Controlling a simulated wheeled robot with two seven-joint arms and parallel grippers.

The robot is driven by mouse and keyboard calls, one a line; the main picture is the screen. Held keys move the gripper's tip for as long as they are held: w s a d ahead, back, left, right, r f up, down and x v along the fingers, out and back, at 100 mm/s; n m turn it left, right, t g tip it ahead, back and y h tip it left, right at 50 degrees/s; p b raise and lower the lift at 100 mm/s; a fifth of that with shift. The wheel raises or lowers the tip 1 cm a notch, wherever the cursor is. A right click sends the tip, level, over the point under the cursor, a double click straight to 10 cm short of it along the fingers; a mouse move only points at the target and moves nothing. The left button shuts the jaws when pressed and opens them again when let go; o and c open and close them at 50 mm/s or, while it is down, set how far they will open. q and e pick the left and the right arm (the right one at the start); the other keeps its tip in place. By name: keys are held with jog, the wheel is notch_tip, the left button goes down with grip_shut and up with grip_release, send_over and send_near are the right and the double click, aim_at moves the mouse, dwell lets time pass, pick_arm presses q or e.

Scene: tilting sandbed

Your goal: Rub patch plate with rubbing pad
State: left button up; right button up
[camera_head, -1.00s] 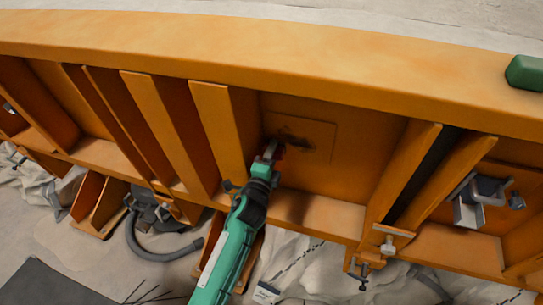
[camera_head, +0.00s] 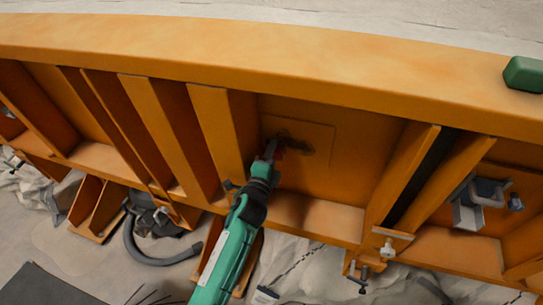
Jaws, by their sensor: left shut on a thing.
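The patch plate (camera_head: 318,133) is a square orange plate set on the web of the large orange beam, with a dark smudge on its left part. My left gripper (camera_head: 270,150) reaches up to the plate's left side on a green arm. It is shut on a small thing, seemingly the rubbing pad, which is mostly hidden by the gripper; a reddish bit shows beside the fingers. Whether the pad touches the plate cannot be told. My right gripper is not in view.
Upright orange ribs (camera_head: 225,135) stand close left of the plate, and more stand at right. The beam's lower flange (camera_head: 315,215) runs below. A green block (camera_head: 524,73) lies on the top flange. A grey clamp (camera_head: 470,205) sits at right. A grey hose (camera_head: 160,255) lies below.

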pick_arm(q)
jog(key=shift+w+d, duration=0.1)
jog(key=shift+w, duration=0.15)
jog(key=shift+d, duration=0.1)
